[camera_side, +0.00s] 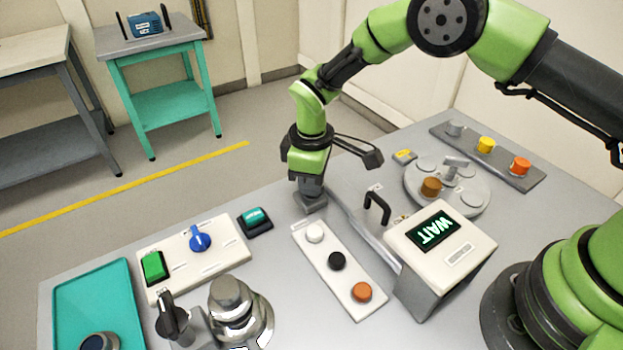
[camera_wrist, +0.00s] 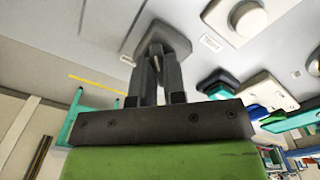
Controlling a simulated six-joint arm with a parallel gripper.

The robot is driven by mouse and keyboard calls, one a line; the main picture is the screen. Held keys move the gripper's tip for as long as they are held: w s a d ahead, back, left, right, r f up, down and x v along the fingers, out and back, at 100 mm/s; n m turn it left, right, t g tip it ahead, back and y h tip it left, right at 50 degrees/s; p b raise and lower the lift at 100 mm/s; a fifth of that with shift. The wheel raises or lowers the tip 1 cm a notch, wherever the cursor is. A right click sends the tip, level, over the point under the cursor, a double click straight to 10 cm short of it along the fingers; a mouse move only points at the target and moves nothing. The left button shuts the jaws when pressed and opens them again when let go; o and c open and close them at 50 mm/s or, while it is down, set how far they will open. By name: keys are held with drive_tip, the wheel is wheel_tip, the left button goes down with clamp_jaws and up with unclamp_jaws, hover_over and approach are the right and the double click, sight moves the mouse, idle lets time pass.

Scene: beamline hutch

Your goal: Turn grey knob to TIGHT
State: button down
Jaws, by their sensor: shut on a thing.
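My gripper (camera_side: 311,187) points straight down at the middle of the table. In the wrist view its fingers (camera_wrist: 156,58) are closed together on the grey knob (camera_wrist: 156,47), which is mostly hidden between them. The knob sits on a grey base (camera_wrist: 136,34), which also shows under the fingers in the side view (camera_side: 310,204). Small white labels (camera_wrist: 212,42) lie on both sides of the base; their words are too small to read. Which way the knob points cannot be told.
A white strip with white, black and orange buttons (camera_side: 338,261) lies just in front. A white panel with a blue knob (camera_side: 199,240) and a teal button (camera_side: 255,219) are to the left.

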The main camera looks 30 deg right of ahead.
drive_tip(key=m, duration=0.4)
drive_tip(key=shift+m, duration=0.4)
drive_tip(key=m, duration=0.4)
drive_tip(key=shift+m, duration=0.3)
drive_tip(key=m, duration=0.4)
drive_tip(key=shift+m, duration=2.1)
drive_tip(key=c, duration=1.2)
unclamp_jaws()
drive_tip(key=shift+r, duration=0.1)
